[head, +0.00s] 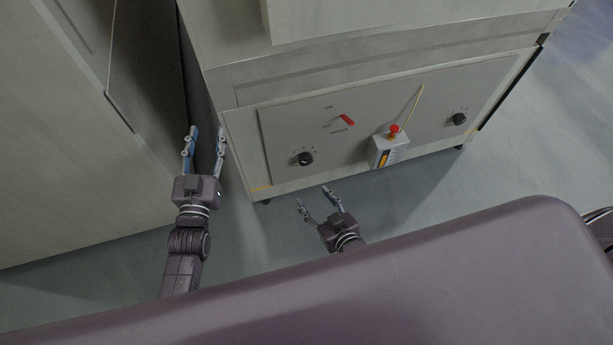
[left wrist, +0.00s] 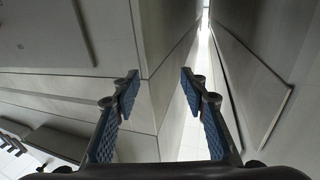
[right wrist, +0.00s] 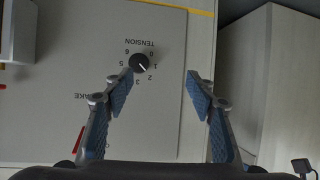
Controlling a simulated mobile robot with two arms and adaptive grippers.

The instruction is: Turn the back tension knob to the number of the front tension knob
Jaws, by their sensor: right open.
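One black tension knob (head: 305,158) is at the panel's left end in the head view. In the right wrist view this knob (right wrist: 138,63) has upside-down numbers and the word TENSION around it. Its white mark points about between 1 and 2. Another black knob (head: 459,118) is at the panel's right end, its setting too small to read. I cannot tell which is front or back. My right gripper (head: 313,197) is open and empty, apart from the left-end knob. My left gripper (head: 204,141) is open and empty beside the machine's left corner.
A red lever (head: 347,120) sits between the knobs on the grey panel (head: 285,125). A box with a red button (head: 390,150) stands out from the panel's lower edge. A large cabinet (head: 60,170) is at left, with a narrow gap to the machine.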

